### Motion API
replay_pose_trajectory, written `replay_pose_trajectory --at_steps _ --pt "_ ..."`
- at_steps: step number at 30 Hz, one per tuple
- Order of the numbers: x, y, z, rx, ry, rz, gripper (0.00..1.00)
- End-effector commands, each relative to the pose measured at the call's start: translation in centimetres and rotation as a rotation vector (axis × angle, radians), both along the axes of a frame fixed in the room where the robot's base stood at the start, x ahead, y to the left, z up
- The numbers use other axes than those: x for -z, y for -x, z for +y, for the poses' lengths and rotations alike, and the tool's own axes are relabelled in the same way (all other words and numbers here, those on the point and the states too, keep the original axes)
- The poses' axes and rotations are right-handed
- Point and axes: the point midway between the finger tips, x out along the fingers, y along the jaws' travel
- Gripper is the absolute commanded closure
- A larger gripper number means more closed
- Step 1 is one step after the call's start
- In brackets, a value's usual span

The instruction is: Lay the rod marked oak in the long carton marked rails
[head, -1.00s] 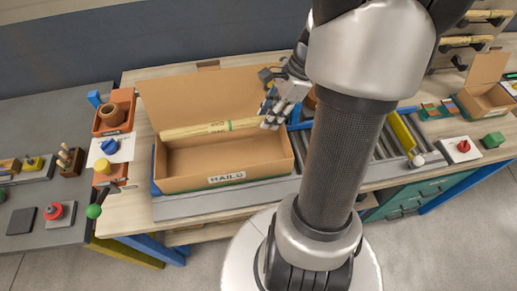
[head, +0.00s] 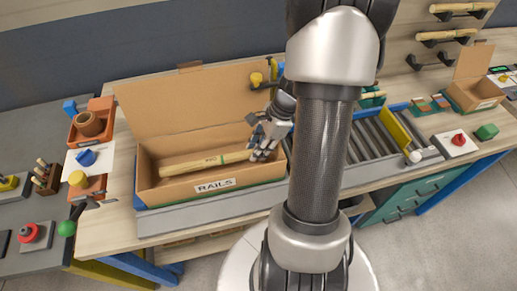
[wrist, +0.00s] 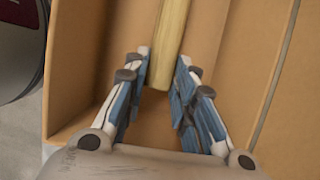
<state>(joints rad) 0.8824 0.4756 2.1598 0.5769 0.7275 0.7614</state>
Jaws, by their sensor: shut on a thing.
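The long carton (head: 163,197) marked RAILS stands open on the bench, its flap raised at the back. My gripper (head: 262,148) is at the carton's right end, shut on one end of the pale wooden rod (head: 196,164). The rod lies lengthwise within the carton's walls, slightly tilted, with its right end higher. It carries small dark lettering and a green mark, too small to read surely. In the wrist view the rod (wrist: 167,40) runs away from between my fingers (wrist: 159,92), above the carton floor. Whether its far end touches the carton is unclear.
A roller conveyor (head: 370,150) with a yellow bar lies right of my arm. A smaller open carton (head: 475,97) stands farther right. Orange bins (head: 92,125) stand left of the carton. Rods rest on wall brackets (head: 445,36) at upper right.

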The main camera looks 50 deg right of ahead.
Motion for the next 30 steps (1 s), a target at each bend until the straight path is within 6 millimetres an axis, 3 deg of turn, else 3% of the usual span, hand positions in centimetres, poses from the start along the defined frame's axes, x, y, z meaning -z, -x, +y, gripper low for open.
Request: replay_pose_trajectory --at_steps 18,19,27,30 --pt "1.1 0.0 0.0 -0.001 0.001 -0.001 1.0" --pt "1.1 0.0 0.0 -0.001 0.001 -0.001 0.75" --pt "1.1 0.0 0.0 -0.001 0.0 0.0 0.57" --pt "1.1 0.0 0.0 -0.001 0.0 0.0 0.55"
